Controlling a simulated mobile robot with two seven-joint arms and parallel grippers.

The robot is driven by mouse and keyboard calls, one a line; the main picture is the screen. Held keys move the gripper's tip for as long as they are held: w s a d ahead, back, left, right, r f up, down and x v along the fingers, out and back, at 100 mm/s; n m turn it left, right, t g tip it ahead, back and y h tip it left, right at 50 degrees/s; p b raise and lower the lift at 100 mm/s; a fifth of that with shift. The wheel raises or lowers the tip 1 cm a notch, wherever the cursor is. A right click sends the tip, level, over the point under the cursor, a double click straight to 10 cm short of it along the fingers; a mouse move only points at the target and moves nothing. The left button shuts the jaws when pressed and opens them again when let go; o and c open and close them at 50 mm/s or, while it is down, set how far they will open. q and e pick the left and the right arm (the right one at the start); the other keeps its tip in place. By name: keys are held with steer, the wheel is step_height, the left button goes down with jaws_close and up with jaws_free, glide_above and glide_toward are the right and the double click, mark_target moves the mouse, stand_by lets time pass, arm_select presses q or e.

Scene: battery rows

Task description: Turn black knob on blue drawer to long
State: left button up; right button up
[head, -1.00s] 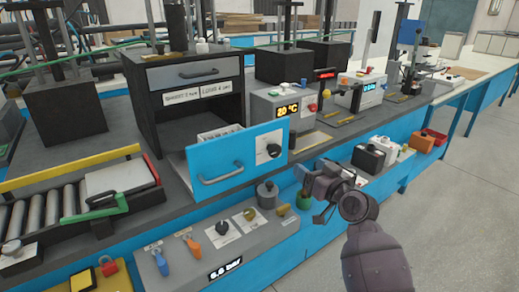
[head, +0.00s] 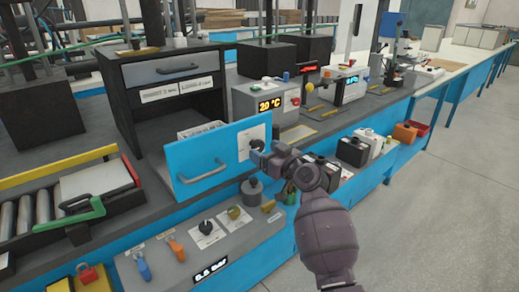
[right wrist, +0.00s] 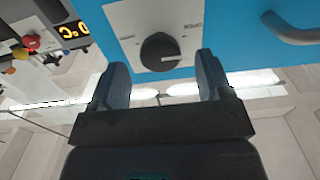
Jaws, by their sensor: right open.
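The blue drawer (head: 205,165) is pulled out of the dark cabinet. Its black knob sits on a white plate at the right end of the drawer front, partly behind my right gripper (head: 259,155). In the right wrist view, the black knob (right wrist: 160,52) has a white line pointing to the right of the picture. Small lettering on the white plate (right wrist: 195,13) is too small to read. My right gripper (right wrist: 161,66) is open, with one finger on each side of the knob, just short of it. I cannot see it touching. My left gripper is out of view.
The drawer's grey handle (head: 201,172) is left of the knob. A panel with knobs and a pressure display (head: 210,270) lies below. A temperature box (head: 268,103) stands behind on the bench. Open floor (head: 440,200) is at the right.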

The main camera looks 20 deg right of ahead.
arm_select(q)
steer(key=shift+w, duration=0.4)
arm_select(e)
steer(key=shift+x, duration=1.4)
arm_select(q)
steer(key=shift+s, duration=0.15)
arm_select(e)
steer(key=shift+c, duration=0.4)
steer(key=c, duration=0.8)
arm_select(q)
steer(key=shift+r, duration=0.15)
arm_select(e)
steer(key=shift+r, duration=0.1)
